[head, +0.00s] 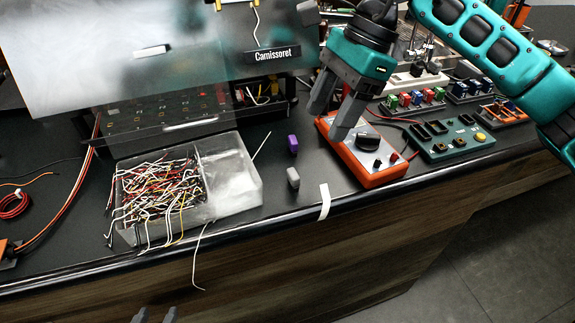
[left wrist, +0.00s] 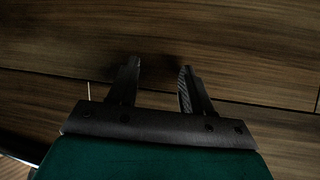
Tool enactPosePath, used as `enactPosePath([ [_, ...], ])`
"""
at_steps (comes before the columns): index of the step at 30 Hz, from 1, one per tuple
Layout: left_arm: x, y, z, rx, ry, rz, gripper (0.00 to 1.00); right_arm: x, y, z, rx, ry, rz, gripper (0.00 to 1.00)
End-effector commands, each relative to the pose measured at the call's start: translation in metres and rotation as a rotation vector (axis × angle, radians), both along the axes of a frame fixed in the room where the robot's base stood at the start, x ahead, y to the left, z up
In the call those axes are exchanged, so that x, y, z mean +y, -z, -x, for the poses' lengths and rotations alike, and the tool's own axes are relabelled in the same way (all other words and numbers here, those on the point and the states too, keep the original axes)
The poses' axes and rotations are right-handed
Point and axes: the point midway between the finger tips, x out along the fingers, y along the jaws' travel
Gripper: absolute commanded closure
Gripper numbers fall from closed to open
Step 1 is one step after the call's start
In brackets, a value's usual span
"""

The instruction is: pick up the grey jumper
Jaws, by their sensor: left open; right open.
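The grey jumper (head: 293,178) is a small light-grey block lying on the dark counter, near its front edge. A similar purple block (head: 292,144) lies just behind it. My right gripper (head: 327,121) is open and points down over the left end of the orange meter box, behind and to the right of the grey jumper, apart from it. My left gripper (head: 155,315) shows only its fingertips at the bottom edge of the head view, below the counter edge. In the left wrist view it (left wrist: 159,68) is open and empty, facing the wooden cabinet front.
The orange box (head: 378,176) and a green board (head: 450,145) stand further right.

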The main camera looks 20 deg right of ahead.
Motion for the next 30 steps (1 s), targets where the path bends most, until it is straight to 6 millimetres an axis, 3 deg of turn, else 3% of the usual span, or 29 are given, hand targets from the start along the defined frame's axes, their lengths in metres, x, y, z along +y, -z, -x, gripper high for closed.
enactPosePath([
  [9,0.000,0.006,0.010,0.023,-0.001,-0.001,0.51,0.023,0.052,0.003,0.004,-0.002,-0.003,0.36],
  [17,0.001,0.003,0.010,0.024,-0.001,-0.002,0.51,0.033,0.070,0.005,0.004,-0.004,-0.004,0.36],
  [24,0.001,-0.001,0.008,0.019,-0.001,-0.001,0.51,0.051,0.100,0.006,0.004,-0.002,-0.004,0.36],
  [30,0.001,-0.004,0.003,0.010,-0.001,-0.001,0.51,0.054,0.108,0.006,0.001,-0.003,-0.003,0.36],
])
